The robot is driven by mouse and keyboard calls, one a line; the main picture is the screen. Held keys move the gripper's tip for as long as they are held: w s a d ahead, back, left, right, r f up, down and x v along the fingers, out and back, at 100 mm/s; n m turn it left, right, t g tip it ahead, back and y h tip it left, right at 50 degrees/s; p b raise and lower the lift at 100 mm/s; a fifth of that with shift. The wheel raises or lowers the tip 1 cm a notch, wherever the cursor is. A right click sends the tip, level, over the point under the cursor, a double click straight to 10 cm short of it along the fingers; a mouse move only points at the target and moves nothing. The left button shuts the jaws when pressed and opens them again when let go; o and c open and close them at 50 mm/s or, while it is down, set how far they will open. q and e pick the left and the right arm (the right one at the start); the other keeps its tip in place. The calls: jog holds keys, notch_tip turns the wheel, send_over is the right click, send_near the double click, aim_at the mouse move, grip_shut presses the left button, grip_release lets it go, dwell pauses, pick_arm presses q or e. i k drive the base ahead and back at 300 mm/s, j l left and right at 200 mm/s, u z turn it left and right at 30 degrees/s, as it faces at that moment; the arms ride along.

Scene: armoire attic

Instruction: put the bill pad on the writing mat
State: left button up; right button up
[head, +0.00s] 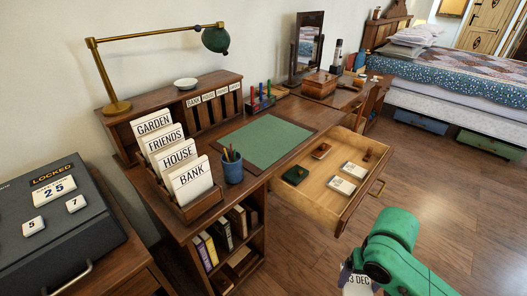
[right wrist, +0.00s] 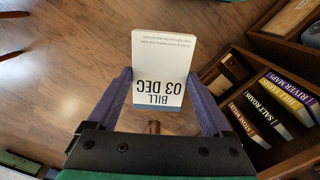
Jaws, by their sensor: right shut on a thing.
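The bill pad (right wrist: 162,62) is a white block printed "BILL 03 DEC". In the right wrist view it stands between the two fingers of my right gripper (right wrist: 160,85), which is shut on it. In the head view the pad (head: 358,284) is partly cut off at the bottom edge, with "3 DEC" readable, below my green right wrist. It is held over the floor, in front of the desk and the open drawer. The writing mat (head: 264,141) is a green rectangle lying flat and bare on the desk top. My left gripper is out of view.
A blue pencil cup (head: 233,170) stands at the mat's near left corner, beside a labelled card rack (head: 187,209). A pen stand (head: 262,103) is behind the mat. The open drawer (head: 317,190) juts out, holding several small items. Books fill the shelf (head: 223,243) below.

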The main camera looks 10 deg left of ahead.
aim_at(262, 146)
jog(key=k+u, duration=0.1)
jog(key=u, duration=0.35)
jog(key=k+u, duration=0.1)
jog(key=u, duration=0.4)
jog(key=k+j+u, duration=0.1)
jog(key=u, duration=0.35)
jog(key=j+u, duration=0.15)
jog(key=u, duration=0.3)
jog(key=l+u, duration=0.15)
jog(key=l, duration=0.3)
jog(key=k+l+u, duration=0.1)
jog(key=l, duration=0.3)
jog(key=l+u, duration=0.15)
jog(key=l, duration=0.3)
jog(key=k+l+u, duration=0.15)
jog(key=l, duration=0.25)
jog(key=k+l+u, duration=0.1)
jog(key=l, duration=0.3)
jog(key=k+l+u, duration=0.15)
jog(key=l, duration=0.25)
jog(key=k+l+u, duration=0.15)
jog(key=l, duration=0.25)
